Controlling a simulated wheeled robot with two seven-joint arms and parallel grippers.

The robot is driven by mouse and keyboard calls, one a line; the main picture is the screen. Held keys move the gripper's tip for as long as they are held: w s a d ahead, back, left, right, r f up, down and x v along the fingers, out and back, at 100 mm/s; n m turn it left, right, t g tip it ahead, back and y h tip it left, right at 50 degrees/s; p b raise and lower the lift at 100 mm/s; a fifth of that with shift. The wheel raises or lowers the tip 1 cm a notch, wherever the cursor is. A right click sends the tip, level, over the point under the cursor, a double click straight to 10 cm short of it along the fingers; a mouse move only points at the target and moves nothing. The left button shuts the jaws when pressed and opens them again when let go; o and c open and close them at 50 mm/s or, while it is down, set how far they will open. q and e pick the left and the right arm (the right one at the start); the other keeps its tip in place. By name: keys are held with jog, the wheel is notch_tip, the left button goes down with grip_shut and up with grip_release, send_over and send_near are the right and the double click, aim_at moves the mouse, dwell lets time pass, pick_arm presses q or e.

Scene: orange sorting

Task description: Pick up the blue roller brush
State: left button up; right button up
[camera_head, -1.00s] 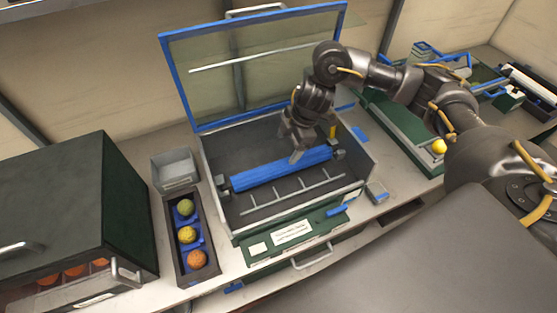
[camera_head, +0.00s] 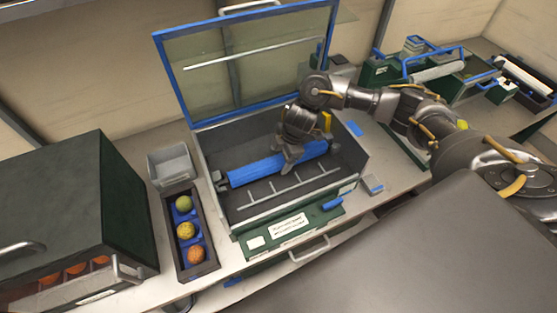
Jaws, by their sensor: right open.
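The blue roller brush (camera_head: 257,171) lies lengthwise inside the open grey box (camera_head: 233,233), resting between small end mounts. The box's glass lid with a blue frame (camera_head: 245,65) stands raised at the back. My right gripper (camera_head: 288,168) reaches down into the box from the right, with its open fingers at the brush, right of its middle. The gripper hides part of the brush; whether the fingers touch it I cannot tell. My left gripper is not in view.
A narrow tray (camera_head: 207,262) left of the box holds a green, a yellow and an orange ball. A small grey bin (camera_head: 170,167) stands behind it. A dark green cabinet (camera_head: 75,205) fills the left. Other equipment (camera_head: 440,70) stands at the back right.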

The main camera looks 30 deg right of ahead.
jog(key=shift+x, duration=1.2)
jog(key=c, duration=1)
jog(key=shift+r, duration=0.1)
jog(key=shift+c, duration=0.2)
